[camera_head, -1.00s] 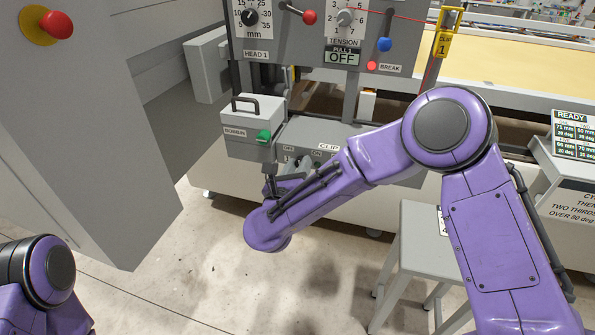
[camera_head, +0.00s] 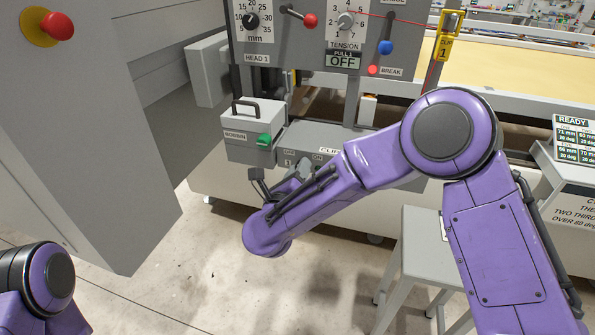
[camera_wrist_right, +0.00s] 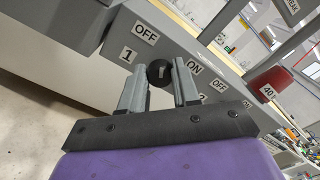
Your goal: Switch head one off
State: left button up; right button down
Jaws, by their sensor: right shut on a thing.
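The head-one switch is a round dark knob (camera_wrist_right: 160,72) on a grey switch box (camera_head: 335,137). In the right wrist view it sits between an OFF label (camera_wrist_right: 145,32) and an ON label (camera_wrist_right: 195,67), beside a "1" label (camera_wrist_right: 127,54). My right gripper (camera_wrist_right: 160,85) is shut on this knob, one finger on each side. In the head view my right gripper (camera_head: 277,182) is at the box's front, and the knob is hidden. The knob's exact pointing is hard to read. My left gripper is out of view; only part of my left arm shows.
Above is the HEAD 1 panel (camera_head: 300,58) with dials, levers and an OFF plate (camera_head: 342,60). A grey stool (camera_head: 425,240) stands below my right arm. A red button (camera_head: 57,26) is at upper left.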

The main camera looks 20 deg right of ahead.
jog(key=c, duration=0.8)
grip_release()
jog(key=shift+a, duration=0.1)
jog(key=b+v, duration=0.3)
jog(key=v, duration=0.7)
jog(key=shift+s+a, duration=0.15)
jog(key=shift+s, duration=0.05)
